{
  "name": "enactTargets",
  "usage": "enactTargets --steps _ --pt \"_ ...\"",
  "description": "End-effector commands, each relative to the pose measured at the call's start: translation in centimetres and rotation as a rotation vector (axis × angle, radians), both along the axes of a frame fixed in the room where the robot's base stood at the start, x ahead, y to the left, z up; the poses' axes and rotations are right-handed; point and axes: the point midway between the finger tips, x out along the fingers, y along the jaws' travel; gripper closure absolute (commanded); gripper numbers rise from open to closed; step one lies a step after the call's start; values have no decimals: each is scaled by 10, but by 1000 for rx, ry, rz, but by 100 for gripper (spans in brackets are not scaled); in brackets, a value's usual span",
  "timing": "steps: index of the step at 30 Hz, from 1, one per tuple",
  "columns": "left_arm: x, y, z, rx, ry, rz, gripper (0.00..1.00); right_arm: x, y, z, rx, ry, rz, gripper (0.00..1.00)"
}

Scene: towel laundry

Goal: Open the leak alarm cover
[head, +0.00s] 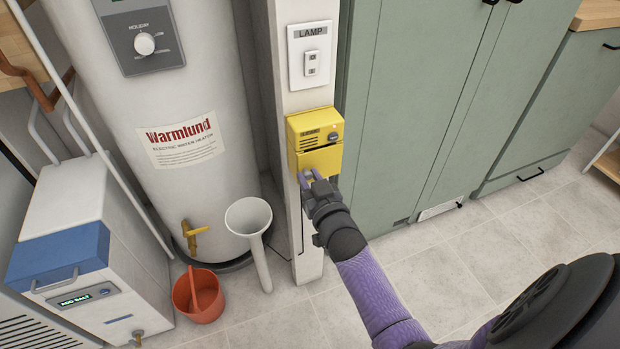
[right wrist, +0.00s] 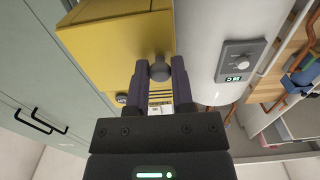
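The yellow leak alarm box (head: 314,134) is fixed to the white post, below the LAMP switch plate. Its lower front panel (head: 322,160) shows a dark gap along its top edge. My right gripper (head: 310,177) is at the panel's lower edge. In the right wrist view, my right gripper's fingers (right wrist: 160,75) stand on both sides of a round grey knob (right wrist: 159,69) on the yellow box, with no clear gap beside it. Black slots and a white label show between the fingers beyond the knob. My left gripper is not in view.
The LAMP switch (head: 311,62) is just above the box. Green cabinets (head: 420,100) stand to the right. A water heater (head: 180,95), white funnel (head: 249,218), red bucket (head: 199,296) and salt unit (head: 85,255) are to the left. Floor tiles (head: 440,260) are clear at front right.

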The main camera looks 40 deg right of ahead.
Motion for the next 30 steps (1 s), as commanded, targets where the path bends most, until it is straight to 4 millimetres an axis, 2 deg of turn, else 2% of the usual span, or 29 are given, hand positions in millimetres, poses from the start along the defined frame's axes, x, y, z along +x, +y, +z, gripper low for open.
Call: enactTargets --steps 1,3,30 --pt "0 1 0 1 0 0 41 0 0 0 0 0 0 85" --pt "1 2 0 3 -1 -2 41 0 0 0 0 1 0 100" --pt "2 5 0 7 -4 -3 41 0 0 -1 0 2 0 100"
